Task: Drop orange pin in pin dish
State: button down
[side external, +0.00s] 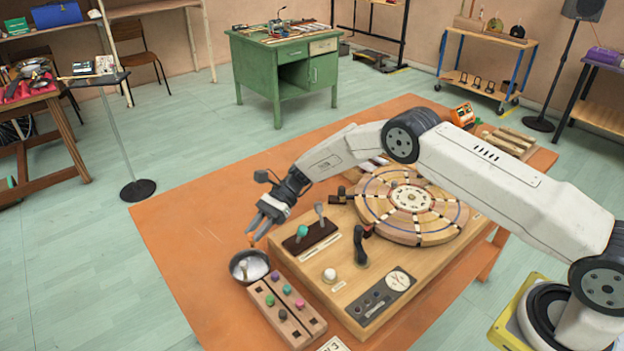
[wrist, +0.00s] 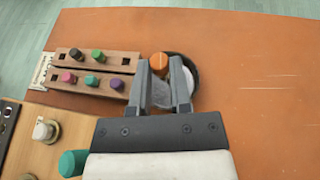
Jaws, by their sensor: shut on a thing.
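My gripper (side external: 259,224) hangs just above the pin dish, its fingers pointing down. It is shut on the orange pin (wrist: 160,65), whose round orange top shows between the fingertips (wrist: 159,68) in the wrist view. In the side view only a small orange bit of the pin (side external: 252,239) shows below the fingers. The pin dish (side external: 235,277) is a round dark bowl with a pale inside, at the table's near left. In the wrist view its dark rim (wrist: 195,75) is partly hidden by the fingers. A small upright thing in the dish is too small to name.
A wooden pin rack (side external: 287,312) with several coloured pins stands right beside the dish. A wooden board (side external: 312,272) with levers, knobs and a segmented round disc (side external: 412,205) lies to the right. The orange table (side external: 185,245) is clear left of the dish.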

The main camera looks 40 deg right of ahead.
send_over(263, 263)
jog(key=shift+w+a+f, duration=0.1)
jog(key=shift+f, duration=2.1)
jog(key=shift+c, duration=2.4)
grip_release()
jog(key=shift+v, duration=3.95)
jog(key=shift+r, duration=0.1)
